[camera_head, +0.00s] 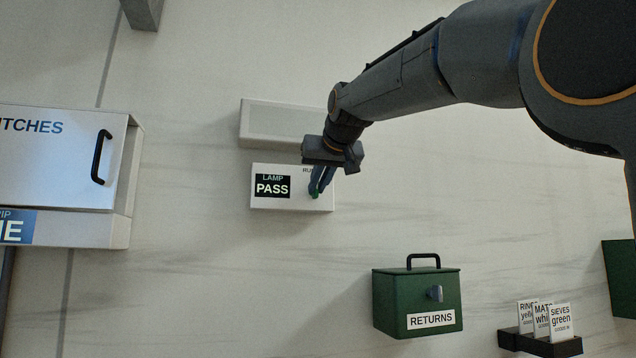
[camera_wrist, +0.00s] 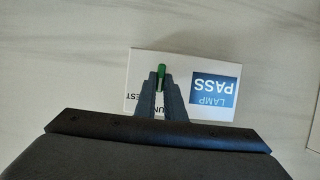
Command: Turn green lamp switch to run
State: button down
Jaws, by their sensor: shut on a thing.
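The lamp box is a white box (camera_head: 291,202) on the pale wall, with a dark "LAMP PASS" panel (camera_head: 272,186). It also shows upside down in the wrist view (camera_wrist: 200,62). The green switch (camera_wrist: 161,74) is a small lever on the box, beside the panel. My gripper (camera_head: 317,190) is at the right part of the box, its two fingers shut around the green switch. In the wrist view my fingertips (camera_wrist: 160,84) flank the lever. The "RUN" label is partly covered by my gripper, and part of a "...EST" label shows by the fingers.
A pale panel (camera_head: 270,122) sits just above the lamp box. A white cabinet (camera_head: 60,160) with a black handle is at the left. A green "RETURNS" box (camera_head: 400,318) and a black holder (camera_head: 515,341) with several cards are at lower right. Wall below the lamp box is clear.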

jog(key=shift+f, duration=0.15)
dwell(0.3)
jog(key=c, duration=1.8)
grip_release()
jog(key=shift+a, duration=0.1)
jog(key=shift+c, duration=0.2)
jog(key=b+v, duration=0.2)
jog(key=v, duration=0.5)
jog(key=shift+s+r+b, duration=0.25)
jog(key=shift+s+b, duration=0.1)
jog(key=shift+b, duration=0.05)
